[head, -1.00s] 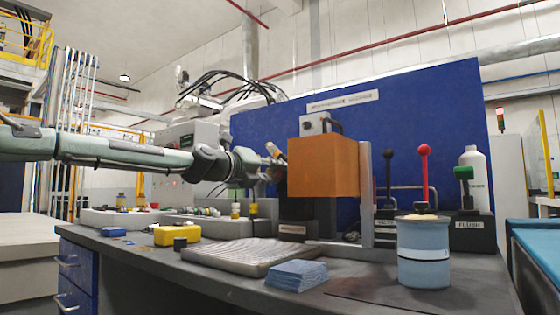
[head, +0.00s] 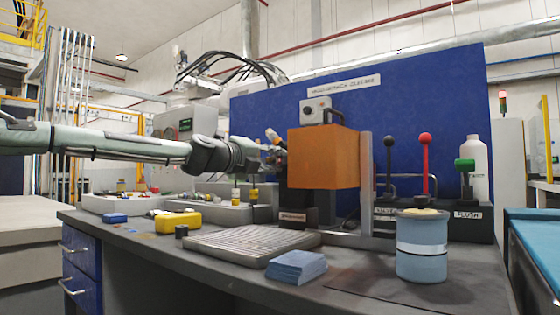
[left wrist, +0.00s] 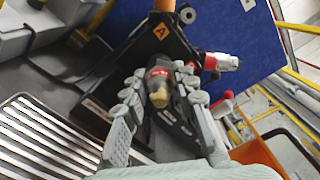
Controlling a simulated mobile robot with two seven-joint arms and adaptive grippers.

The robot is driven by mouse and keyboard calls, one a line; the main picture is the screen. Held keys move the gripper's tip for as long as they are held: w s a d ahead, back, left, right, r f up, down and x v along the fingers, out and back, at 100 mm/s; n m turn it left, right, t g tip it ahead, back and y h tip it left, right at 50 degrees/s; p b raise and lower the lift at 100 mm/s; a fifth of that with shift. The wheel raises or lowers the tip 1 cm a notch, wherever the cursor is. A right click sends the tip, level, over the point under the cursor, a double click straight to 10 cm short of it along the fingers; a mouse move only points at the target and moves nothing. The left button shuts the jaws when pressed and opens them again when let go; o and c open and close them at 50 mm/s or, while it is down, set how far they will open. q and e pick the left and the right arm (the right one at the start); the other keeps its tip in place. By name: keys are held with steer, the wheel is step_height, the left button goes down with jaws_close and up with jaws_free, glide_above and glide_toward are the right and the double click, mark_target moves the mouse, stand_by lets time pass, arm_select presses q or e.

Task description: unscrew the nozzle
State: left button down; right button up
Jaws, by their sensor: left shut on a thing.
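The nozzle (left wrist: 159,89), with a red band and a brass-coloured tip, points toward the camera in the left wrist view. My left gripper (left wrist: 160,96) has its jointed grey fingers on both sides of it and is shut on it. In the head view the left gripper (head: 274,157) is at the left side of the orange box-shaped guard (head: 323,158). The nozzle is hard to make out there among the fingers. The dark holder (left wrist: 172,50) with an orange "A" label is behind the nozzle in the wrist view. My right gripper is not in view.
A ribbed metal tray (head: 250,243), a stack of blue cloths (head: 296,267) and a blue-grey canister (head: 422,248) stand on the bench front. A yellow box (head: 178,225) is at the left. Red (head: 425,138) and black (head: 388,141) levers rise right of the guard.

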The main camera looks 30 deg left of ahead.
arm_select(q)
steer(key=shift+n+p, duration=0.8)
steer(key=shift+n, duration=0.4)
steer(key=n+p, duration=0.2)
steer(key=n, duration=0.1)
steer(key=c, duration=1.5)
jaws_free()
steer(key=shift+f, duration=0.15)
steer(key=o, duration=0.4)
steer(key=shift+s+r, duration=0.2)
steer(key=shift+s, duration=0.3)
steer(key=shift+s+a+f, duration=0.1)
steer(key=shift+s+a, duration=0.05)
steer(key=shift+s, duration=1.7)
steer(key=shift+s+a+r, duration=0.1)
steer(key=shift+s+a, duration=0.1)
steer(key=shift+s, duration=1.6)
steer(key=shift+s+a+f, duration=0.1)
steer(key=shift+s+a, duration=0.05)
steer(key=shift+s, duration=1.7)
